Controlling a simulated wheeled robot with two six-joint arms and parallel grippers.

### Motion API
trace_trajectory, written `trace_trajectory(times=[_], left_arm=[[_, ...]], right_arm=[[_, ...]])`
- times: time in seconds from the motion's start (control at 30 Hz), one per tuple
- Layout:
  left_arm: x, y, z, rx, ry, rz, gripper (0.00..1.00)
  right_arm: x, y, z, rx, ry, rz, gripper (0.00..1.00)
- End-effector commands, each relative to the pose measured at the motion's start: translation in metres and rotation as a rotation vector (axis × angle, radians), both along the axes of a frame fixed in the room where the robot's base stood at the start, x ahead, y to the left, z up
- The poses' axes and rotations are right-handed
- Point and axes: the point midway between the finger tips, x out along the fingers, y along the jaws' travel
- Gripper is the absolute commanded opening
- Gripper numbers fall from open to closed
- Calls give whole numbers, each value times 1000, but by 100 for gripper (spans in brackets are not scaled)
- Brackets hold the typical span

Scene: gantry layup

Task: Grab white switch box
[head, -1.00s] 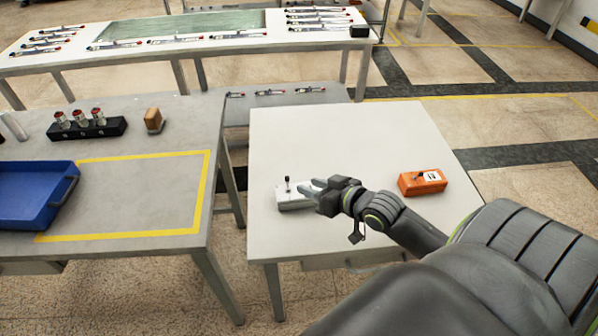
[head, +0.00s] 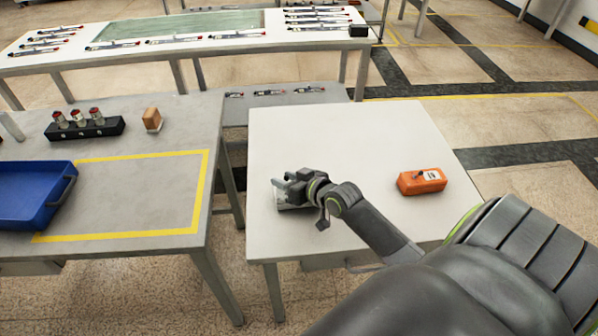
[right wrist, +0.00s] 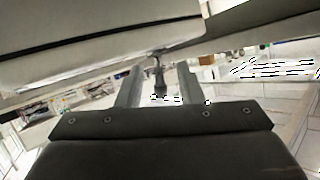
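The white switch box (head: 288,207) sits on the near left part of the white table and is mostly hidden behind my right gripper (head: 281,182). In the right wrist view, a large pale body with a dark seam, which looks like the box (right wrist: 85,40), fills the upper left. A dark lever (right wrist: 158,76) projects from it. My right gripper (right wrist: 158,88) is open, with one finger on each side of the lever. A gap shows between the fingers and the lever. My left gripper is not in view.
An orange switch box (head: 422,181) lies to the right on the white table (head: 340,130). The table's middle and back are clear. On the grey table (head: 140,200) at left are a blue tray (head: 68,197), a black holder (head: 85,130) and a brown block (head: 152,119).

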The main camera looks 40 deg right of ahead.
Motion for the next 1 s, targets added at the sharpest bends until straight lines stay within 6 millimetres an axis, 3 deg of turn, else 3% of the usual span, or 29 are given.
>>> trace_trajectory(times=[0.1, 0.37, 0.83, 1.0], left_arm=[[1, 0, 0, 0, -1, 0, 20], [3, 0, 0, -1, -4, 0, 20], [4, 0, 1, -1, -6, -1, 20], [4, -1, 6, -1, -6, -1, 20]], right_arm=[[0, 0, 0, 0, 0, 0, 32], [0, 0, 0, 1, 0, 0, 0], [0, 0, 3, 1, -2, 0, 0], [0, 0, 26, -3, -5, 2, 0]])
